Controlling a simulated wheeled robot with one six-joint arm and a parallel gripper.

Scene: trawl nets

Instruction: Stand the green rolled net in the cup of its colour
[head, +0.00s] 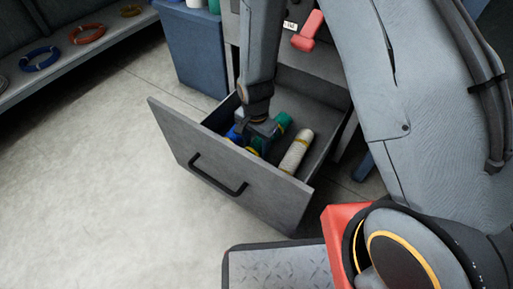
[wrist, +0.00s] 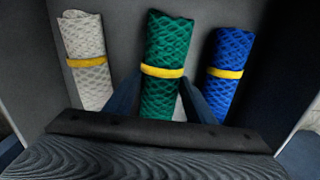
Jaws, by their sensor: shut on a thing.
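The green rolled net (wrist: 168,50), tied with a yellow band, lies in the open drawer (head: 235,192) between a white roll and a blue roll. In the head view its green end (head: 283,121) shows past my gripper. My gripper (head: 261,137) reaches down into the drawer. In the wrist view my gripper (wrist: 165,95) has a finger on each side of the green roll, near its band, and is shut on it. The roll still lies among the others. I cannot make out a green cup for certain in either view.
The white roll (head: 296,151) lies right of my gripper, and the blue roll (wrist: 228,70) is partly hidden in the head view. A blue bin (head: 192,50) with rolls in its top stands behind. A shelf (head: 60,65) holds coloured rings. Floor at left is clear.

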